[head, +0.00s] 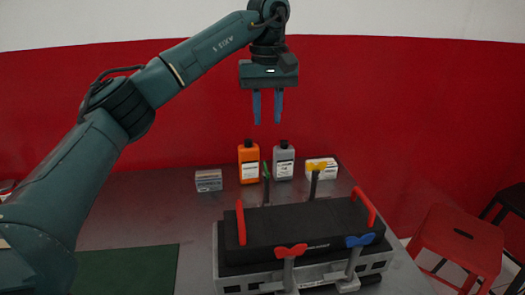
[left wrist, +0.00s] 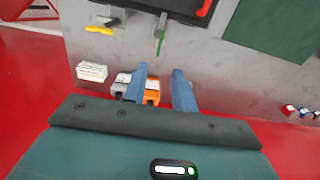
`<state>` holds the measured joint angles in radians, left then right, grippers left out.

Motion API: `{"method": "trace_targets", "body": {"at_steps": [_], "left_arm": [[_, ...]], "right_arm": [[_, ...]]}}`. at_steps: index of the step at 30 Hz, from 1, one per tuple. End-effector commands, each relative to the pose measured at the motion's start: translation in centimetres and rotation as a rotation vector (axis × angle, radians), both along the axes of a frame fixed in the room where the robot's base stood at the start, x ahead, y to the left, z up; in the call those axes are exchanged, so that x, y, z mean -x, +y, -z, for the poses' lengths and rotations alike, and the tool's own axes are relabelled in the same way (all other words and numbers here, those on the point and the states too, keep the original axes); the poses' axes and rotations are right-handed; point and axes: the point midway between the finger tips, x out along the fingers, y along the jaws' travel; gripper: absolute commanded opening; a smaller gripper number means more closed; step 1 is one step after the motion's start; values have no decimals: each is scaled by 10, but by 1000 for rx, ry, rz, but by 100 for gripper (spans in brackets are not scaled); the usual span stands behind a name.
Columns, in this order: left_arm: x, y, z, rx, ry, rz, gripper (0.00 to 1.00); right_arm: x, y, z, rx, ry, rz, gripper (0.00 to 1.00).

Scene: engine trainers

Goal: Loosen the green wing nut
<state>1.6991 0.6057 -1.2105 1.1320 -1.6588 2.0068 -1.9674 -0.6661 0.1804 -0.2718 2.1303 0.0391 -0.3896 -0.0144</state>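The green wing nut (head: 266,169) sits on a dark post at the back left of the black engine cover (head: 310,230). It is seen edge-on as a thin green shape, and it also shows in the left wrist view (left wrist: 160,40). My left gripper (head: 267,120) hangs in the air above and behind the cover, pointing down, with its two blue fingers apart and nothing between them. The fingers also show in the left wrist view (left wrist: 165,92). The green wing nut is beyond the fingertips there. My right gripper is in neither view.
Other wing nuts are yellow (head: 317,167), red (head: 291,251) and blue (head: 360,240). The cover has red handles (head: 241,222). An orange bottle (head: 249,165), a grey bottle (head: 284,162) and small boxes (head: 209,181) stand behind. A green mat (head: 130,268) lies left. A red stool (head: 458,242) stands right.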

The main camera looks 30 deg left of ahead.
Motion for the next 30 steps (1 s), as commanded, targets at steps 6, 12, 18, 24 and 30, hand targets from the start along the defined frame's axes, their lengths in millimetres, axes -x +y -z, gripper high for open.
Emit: {"method": "trace_targets", "body": {"at_steps": [6, 12, 18, 24, 30], "left_arm": [[0, 1, 7, -4, 2, 2, 27], [1, 1, 40, -4, 4, 2, 27], [2, 1, 83, -3, 2, 1, 27], [1, 1, 114, -3, 1, 1, 27], [1, 0, 129, -3, 0, 1, 27]], "right_arm": [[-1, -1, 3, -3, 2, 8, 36], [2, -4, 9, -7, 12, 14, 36], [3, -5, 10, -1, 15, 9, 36], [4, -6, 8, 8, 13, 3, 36], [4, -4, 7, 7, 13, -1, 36]]}}
